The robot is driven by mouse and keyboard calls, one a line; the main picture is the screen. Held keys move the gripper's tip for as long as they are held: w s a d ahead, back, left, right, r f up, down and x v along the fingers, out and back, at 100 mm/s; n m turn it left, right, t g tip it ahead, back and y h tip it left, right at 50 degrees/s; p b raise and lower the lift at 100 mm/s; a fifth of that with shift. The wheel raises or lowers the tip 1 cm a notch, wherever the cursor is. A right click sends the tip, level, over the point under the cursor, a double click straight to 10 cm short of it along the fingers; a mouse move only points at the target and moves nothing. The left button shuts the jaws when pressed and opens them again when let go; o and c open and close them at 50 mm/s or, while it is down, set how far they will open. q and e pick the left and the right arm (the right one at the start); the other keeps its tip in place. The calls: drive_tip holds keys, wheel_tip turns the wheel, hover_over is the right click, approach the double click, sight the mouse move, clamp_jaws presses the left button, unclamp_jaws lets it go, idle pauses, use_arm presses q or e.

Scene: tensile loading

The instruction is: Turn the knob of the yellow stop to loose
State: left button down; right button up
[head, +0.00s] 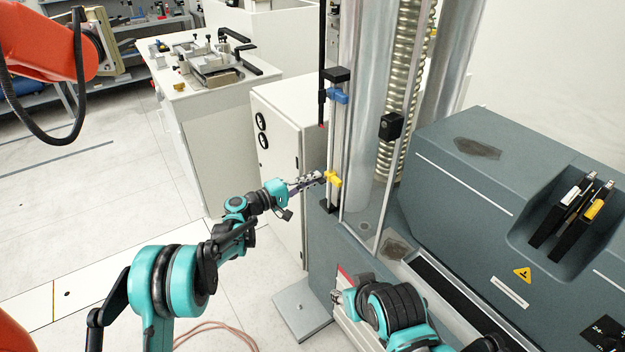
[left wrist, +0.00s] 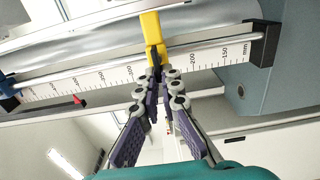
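The yellow stop (head: 333,180) sits low on the upright rod beside the machine's column. In the left wrist view the yellow stop (left wrist: 151,28) is on the rod beside a millimetre scale, and its lower end reaches between my fingertips. My left gripper (head: 318,180) comes from the left, its tips at the stop. In the left wrist view the left gripper (left wrist: 158,75) is nearly closed, its tips around the stop's knob end. The tips hide the knob, so its setting does not show. My right gripper (head: 337,297) is low, by the machine's base, mostly hidden.
A blue stop (head: 338,96) sits higher on the same rod. A white cabinet (head: 285,150) stands behind my left gripper. The grey machine housing (head: 470,170) with two handsets (head: 572,215) fills the right. A bench with fixtures (head: 205,65) is at the back left.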

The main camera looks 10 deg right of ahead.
use_arm(q)
drive_tip(key=c, duration=1.7)
unclamp_jaws()
drive_tip(key=v, duration=1.2)
drive_tip(key=s+a+r+m+y, duration=0.1)
drive_tip(key=s+a+r+y, duration=0.1)
drive_tip(key=s+a+y, duration=0.35)
drive_tip(key=s+a+r+m+y, duration=0.1)
drive_tip(key=s+a+r+y, duration=0.15)
drive_tip(key=s, duration=0.65)
drive_tip(key=s+a+f+y, duration=0.2)
drive_tip(key=s+a+y, duration=0.1)
drive_tip(key=s+a, duration=0.2)
drive_tip(key=s+a+f+m+y, duration=0.1)
drive_tip(key=s+a+y, duration=0.2)
drive_tip(key=s+a, duration=0.3)
drive_tip(key=s+a+f+m+t+y, duration=0.1)
drive_tip(key=s+a+f+y, duration=0.1)
drive_tip(key=s+a, duration=0.4)
drive_tip(key=shift+s+a+f+y, duration=0.15)
drive_tip(key=shift+s+y, duration=0.1)
drive_tip(key=shift+s, duration=0.3)
drive_tip(key=shift+s+d+f+y, duration=0.15)
drive_tip(key=shift+s+y, duration=0.1)
drive_tip(key=shift+s, duration=0.35)
